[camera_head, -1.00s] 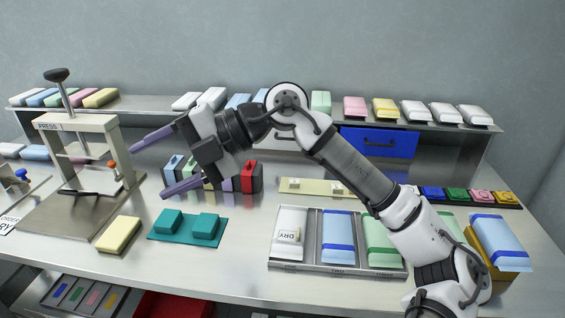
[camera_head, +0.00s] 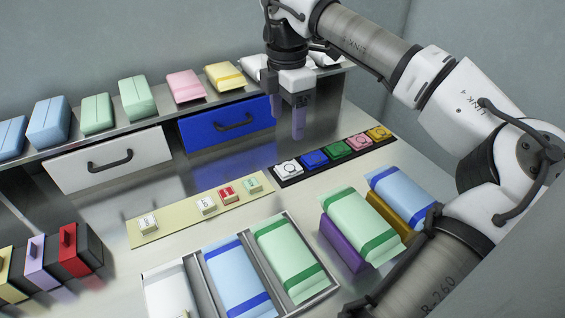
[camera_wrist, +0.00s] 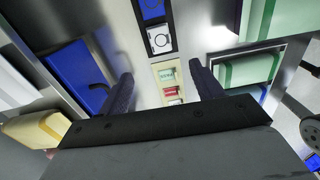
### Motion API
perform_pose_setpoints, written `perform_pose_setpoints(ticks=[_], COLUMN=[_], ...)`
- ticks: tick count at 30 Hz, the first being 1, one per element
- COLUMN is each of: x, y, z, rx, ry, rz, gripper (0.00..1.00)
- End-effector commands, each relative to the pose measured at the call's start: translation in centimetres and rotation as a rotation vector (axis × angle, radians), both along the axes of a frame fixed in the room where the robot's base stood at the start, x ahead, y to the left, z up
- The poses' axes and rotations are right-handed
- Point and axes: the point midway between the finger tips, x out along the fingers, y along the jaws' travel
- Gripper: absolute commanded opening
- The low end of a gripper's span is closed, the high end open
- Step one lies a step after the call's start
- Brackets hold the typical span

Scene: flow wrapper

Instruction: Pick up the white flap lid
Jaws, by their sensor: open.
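A white square piece (camera_head: 287,170) with a ring mark, which looks like the white flap lid, sits at the left end of a black strip (camera_head: 293,179) on the bench. It also shows in the wrist view (camera_wrist: 160,41), ahead of the fingers and roughly midway between them. My gripper (camera_head: 287,124) is above and behind the strip in the head view, its purple fingers pointing down. It is open and empty, apart from the white piece. In the wrist view my gripper (camera_wrist: 161,75) has its two fingers spread wide.
Blue (camera_head: 314,158), green, pink and yellow pieces follow along the strip. A cream plate (camera_head: 180,219) with small labelled blocks lies to the left. A blue drawer (camera_head: 227,126) is behind. Wrapped green (camera_head: 358,222) and blue packs stand in front, beside a metal tray (camera_head: 333,287).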

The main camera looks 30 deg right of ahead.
Motion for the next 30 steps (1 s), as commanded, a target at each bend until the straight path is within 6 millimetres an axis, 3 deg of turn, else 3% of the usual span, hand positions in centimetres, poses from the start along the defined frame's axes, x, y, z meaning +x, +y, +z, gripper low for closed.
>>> perform_pose_setpoints(ticks=[3, 9, 17, 24, 30], x=[0.0, 0.0, 0.0, 0.0, 0.0], y=[0.1, 0.1, 0.1, 0.0, 0.0], z=[-2.6, -5.9, -7.9, -11.4, -12.2], rx=[0.005, 0.006, 0.007, 0.007, 0.005], ry=[0.001, 0.000, -0.001, -0.001, -0.003], rz=[0.005, 0.005, 0.007, 0.008, 0.008], gripper=[0.65, 0.65, 0.65, 0.65, 0.65])
